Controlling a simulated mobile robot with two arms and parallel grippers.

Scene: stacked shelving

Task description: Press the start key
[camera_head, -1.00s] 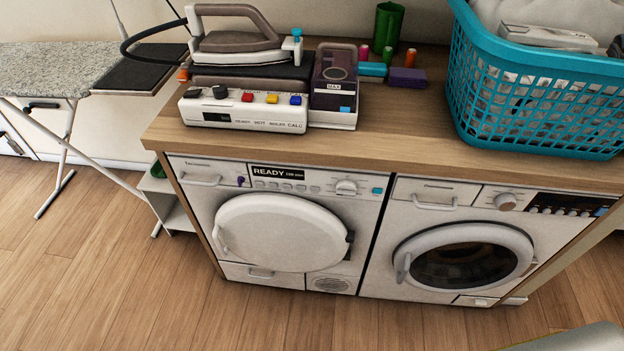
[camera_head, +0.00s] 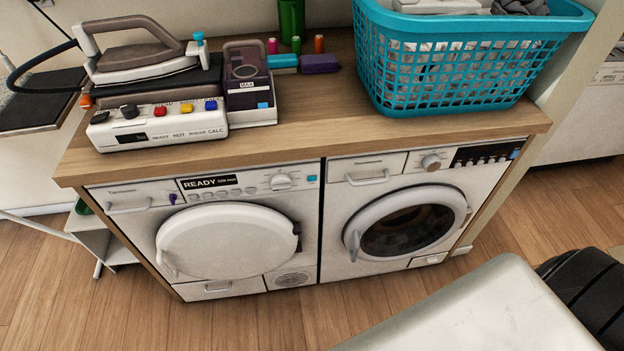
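The left machine (camera_head: 237,288) has a round white door (camera_head: 226,241) that is shut. Its panel has a dark display (camera_head: 208,182) reading READY, a row of small keys (camera_head: 235,192), a pale knob (camera_head: 281,181) and a teal key (camera_head: 312,178) at the right end. The right machine (camera_head: 340,215) has a dark glass door (camera_head: 408,231), a knob (camera_head: 431,162), a black panel with several small keys (camera_head: 483,158) and a blue key (camera_head: 515,154). I cannot read which key is marked start. Neither gripper is in view; only a white and black link of mine shows at the lower right.
A wooden top (camera_head: 300,130) covers both machines. On it stand a steam iron (camera_head: 140,50) on its white base (camera_head: 150,132) and a teal laundry basket (camera_head: 450,75). An ironing board (camera_head: 35,115) is at the left. The wooden floor (camera_head: 130,315) in front is open.

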